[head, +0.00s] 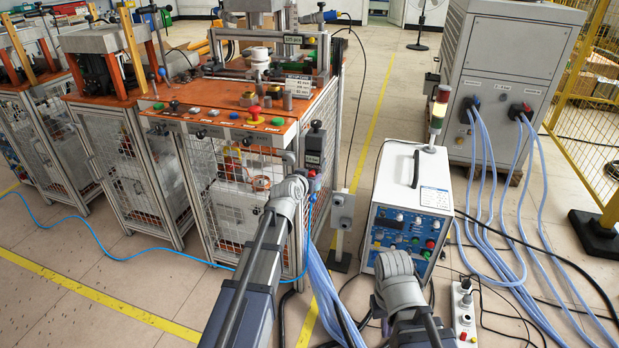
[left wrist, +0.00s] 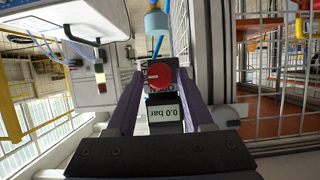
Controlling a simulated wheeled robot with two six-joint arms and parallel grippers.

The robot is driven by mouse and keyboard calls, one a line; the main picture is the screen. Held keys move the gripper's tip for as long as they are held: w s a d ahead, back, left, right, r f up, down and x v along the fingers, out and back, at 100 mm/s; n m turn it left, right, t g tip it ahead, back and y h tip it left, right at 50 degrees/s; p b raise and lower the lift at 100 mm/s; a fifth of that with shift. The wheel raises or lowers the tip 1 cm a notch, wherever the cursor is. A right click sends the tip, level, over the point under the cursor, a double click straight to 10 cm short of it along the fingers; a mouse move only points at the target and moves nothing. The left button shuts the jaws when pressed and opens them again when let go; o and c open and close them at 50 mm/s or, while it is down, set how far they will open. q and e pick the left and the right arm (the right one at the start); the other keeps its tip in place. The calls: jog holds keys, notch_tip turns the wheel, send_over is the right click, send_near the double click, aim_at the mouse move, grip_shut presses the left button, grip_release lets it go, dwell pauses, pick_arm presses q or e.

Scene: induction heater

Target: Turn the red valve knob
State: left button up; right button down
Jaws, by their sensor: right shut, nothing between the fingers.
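The red valve knob (left wrist: 160,75) is round and shows in the middle of the left wrist view, in front of a small display (left wrist: 167,112) that reads 0.0 bar upside down. My left gripper (left wrist: 159,79) is open, with one dark finger on each side of the knob. A narrow gap seems to remain on each side; I cannot tell whether either finger touches it. In the head view my left arm reaches to the near right corner of the orange-topped workstation (head: 222,118), and its gripper cannot be made out. My right arm shows at lower right, but its fingers are not visible.
A white control box (head: 408,205) with a signal lamp (head: 438,108) stands right of the workstation. Blue hoses run from a grey cabinet (head: 510,75) across the floor.

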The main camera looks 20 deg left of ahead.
pick_arm(q)
grip_shut()
jog(key=shift+a, duration=0.1)
dwell(0.4)
jog(key=shift+a+f+n+t+h+b, duration=0.15)
jog(key=shift+n+t+h+b, duration=0.3)
jog(key=shift+n+h+b, duration=1.4)
jog(key=shift+a+f+n+t+h+b, duration=0.15)
jog(key=shift+n+t+h+b, duration=0.4)
jog(key=shift+n+b, duration=1.4)
jog(key=shift+a+f+n+t+h+b, duration=0.15)
jog(key=shift+n+t+h+b, duration=0.6)
jog(key=shift+n, duration=2.15)
jog(key=shift+d+g+h, duration=0.1)
jog(key=shift+g+h, duration=0.25)
